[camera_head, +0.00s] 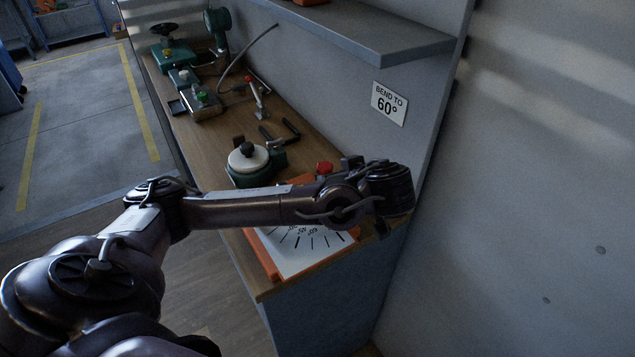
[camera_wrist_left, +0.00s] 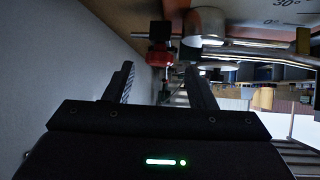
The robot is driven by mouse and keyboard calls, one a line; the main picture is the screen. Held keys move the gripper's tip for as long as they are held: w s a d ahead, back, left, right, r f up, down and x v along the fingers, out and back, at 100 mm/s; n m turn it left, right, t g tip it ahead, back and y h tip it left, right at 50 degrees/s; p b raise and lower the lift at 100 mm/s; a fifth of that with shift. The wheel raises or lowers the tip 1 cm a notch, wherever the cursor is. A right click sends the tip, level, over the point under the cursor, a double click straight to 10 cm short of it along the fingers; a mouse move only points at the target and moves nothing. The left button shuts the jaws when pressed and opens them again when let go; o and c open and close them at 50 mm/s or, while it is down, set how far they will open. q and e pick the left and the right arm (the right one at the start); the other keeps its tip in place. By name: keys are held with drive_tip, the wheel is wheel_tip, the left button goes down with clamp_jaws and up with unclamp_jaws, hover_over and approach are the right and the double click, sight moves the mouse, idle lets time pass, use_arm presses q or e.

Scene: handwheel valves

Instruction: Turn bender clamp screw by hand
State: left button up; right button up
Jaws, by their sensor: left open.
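The bender shows in the head view as a plate with printed angle marks (camera_head: 300,252) on an orange base, partly hidden under my left arm. A red knob (camera_head: 325,168) stands just behind the arm. I cannot tell for sure that it is the clamp screw. In the left wrist view a red knob-like part (camera_wrist_left: 160,54) on a dark stem lies beyond and between the fingertips. My left gripper (camera_wrist_left: 159,70) is open and empty, with its fingers apart on either side of that line. Its fingertips are not clear in the head view. My right gripper is not in view.
The wooden bench (camera_head: 215,135) runs away to the back left. A green device with a white round top (camera_head: 248,158) stands behind the arm, with more tools farther back. The wall, a "BEND TO 60°" sign (camera_head: 389,103) and a shelf (camera_head: 365,30) bound the right.

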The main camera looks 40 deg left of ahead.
use_arm(q)
drive_tip(key=shift+w+a+f+b, duration=0.25)
drive_tip(key=shift+a+f+b, duration=0.3)
drive_tip(key=shift+b, duration=0.4)
drive_tip(key=shift+w+a+f, duration=0.15)
drive_tip(key=shift+w+a, duration=0.05)
drive_tip(key=shift+b+x, duration=0.45)
drive_tip(key=shift+x, duration=1.15)
drive_tip(key=shift+w, duration=0.1)
drive_tip(key=shift+a, duration=0.1)
drive_tip(key=c, duration=0.8)
